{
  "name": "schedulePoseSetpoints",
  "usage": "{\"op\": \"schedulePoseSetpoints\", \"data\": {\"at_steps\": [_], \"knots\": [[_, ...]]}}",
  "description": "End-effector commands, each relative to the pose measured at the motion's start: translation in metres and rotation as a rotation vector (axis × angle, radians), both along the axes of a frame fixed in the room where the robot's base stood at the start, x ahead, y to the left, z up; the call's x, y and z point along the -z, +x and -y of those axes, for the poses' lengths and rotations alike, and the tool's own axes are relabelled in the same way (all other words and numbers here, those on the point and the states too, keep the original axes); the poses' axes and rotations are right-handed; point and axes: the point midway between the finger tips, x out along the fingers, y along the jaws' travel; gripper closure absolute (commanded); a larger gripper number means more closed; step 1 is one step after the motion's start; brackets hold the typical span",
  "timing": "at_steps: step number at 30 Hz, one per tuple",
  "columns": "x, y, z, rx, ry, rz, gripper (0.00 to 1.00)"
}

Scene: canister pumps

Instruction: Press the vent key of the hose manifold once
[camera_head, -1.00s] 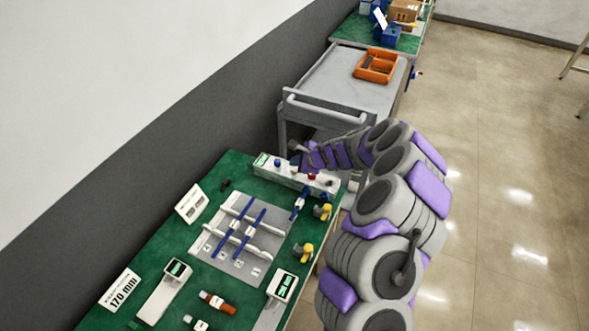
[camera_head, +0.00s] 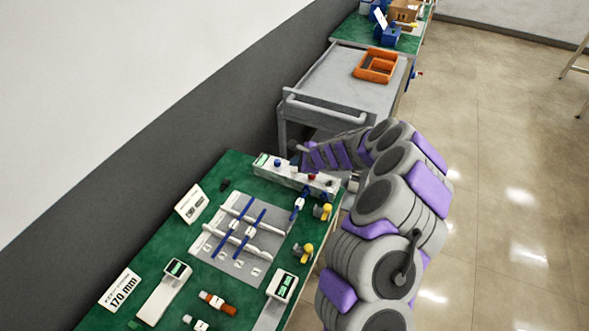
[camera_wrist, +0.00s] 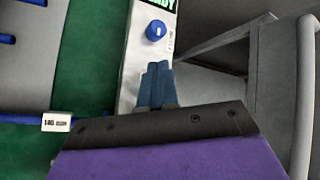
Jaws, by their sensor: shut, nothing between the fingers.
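The hose manifold (camera_head: 290,178) is a long white bar at the far end of the green bench. In the head view it carries a small green display (camera_head: 261,160), a blue knob (camera_head: 277,163) and a red part (camera_head: 311,177). In the wrist view the manifold (camera_wrist: 139,60) shows its blue knob (camera_wrist: 156,31) and the edge of the green display (camera_wrist: 161,4). My gripper (camera_wrist: 157,72) is shut and empty, its blue fingertips over the manifold just short of the knob. I cannot tell whether they touch it. The vent key is not identifiable; my gripper hides part of the bar.
A grey plate with blue and white rods (camera_head: 238,238) lies in front of the manifold. Yellow-handled fittings (camera_head: 305,252) stand along the bench's right edge. A grey cart (camera_head: 335,85) with an orange tray (camera_head: 375,66) stands just behind the bench.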

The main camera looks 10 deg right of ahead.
Motion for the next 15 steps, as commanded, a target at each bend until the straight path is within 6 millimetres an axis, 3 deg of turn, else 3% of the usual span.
{"op": "schedulePoseSetpoints", "data": {"at_steps": [15], "knots": [[0.0067, -0.0009, -0.0002, 0.000, 0.000, 0.000, 1.00]]}}
